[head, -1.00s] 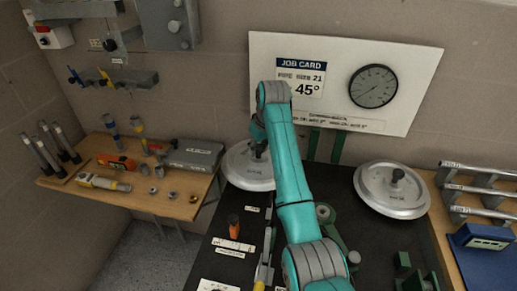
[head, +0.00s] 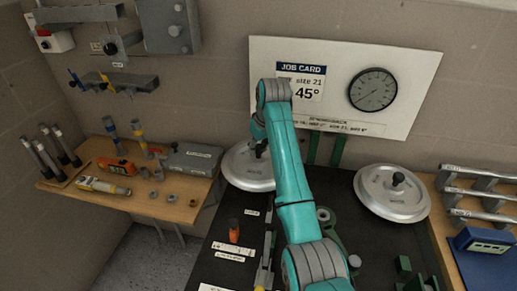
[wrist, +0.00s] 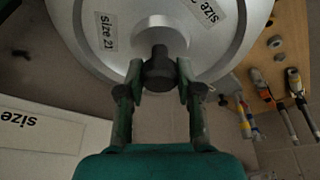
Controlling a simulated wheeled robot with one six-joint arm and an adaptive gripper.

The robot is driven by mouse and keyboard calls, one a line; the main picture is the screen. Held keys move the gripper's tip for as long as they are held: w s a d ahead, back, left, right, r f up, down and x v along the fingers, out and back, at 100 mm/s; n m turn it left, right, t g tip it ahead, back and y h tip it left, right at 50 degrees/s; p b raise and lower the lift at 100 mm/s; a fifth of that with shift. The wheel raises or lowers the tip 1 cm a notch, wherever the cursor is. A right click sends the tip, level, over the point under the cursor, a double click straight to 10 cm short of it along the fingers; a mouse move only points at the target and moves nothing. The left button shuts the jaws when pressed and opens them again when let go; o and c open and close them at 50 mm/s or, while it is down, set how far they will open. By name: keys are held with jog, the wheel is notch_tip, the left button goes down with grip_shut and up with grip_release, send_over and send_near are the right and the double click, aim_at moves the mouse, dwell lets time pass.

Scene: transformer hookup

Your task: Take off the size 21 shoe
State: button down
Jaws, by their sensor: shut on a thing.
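A round silver shoe (wrist: 210,50) with a dark central knob (wrist: 158,72) fills the top of the wrist view. One label on it reads "size 21" and another "size" label is cut off. My gripper (wrist: 158,85) is shut on the knob, one finger on each side. In the head view the silver shoe (head: 240,170) lies at the left back of the black bench, partly hidden by my arm. My gripper is mostly hidden there behind the arm.
A second silver disc (head: 392,192) with a dark knob lies at the right. The job card (head: 301,82) reads size 21, 45°, beside a round gauge (head: 373,89). A wooden table (head: 150,205) with tools stands left. A blue box (head: 484,255) and metal bars (head: 480,192) are right.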

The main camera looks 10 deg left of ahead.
jog(key=shift+r, duration=2.3)
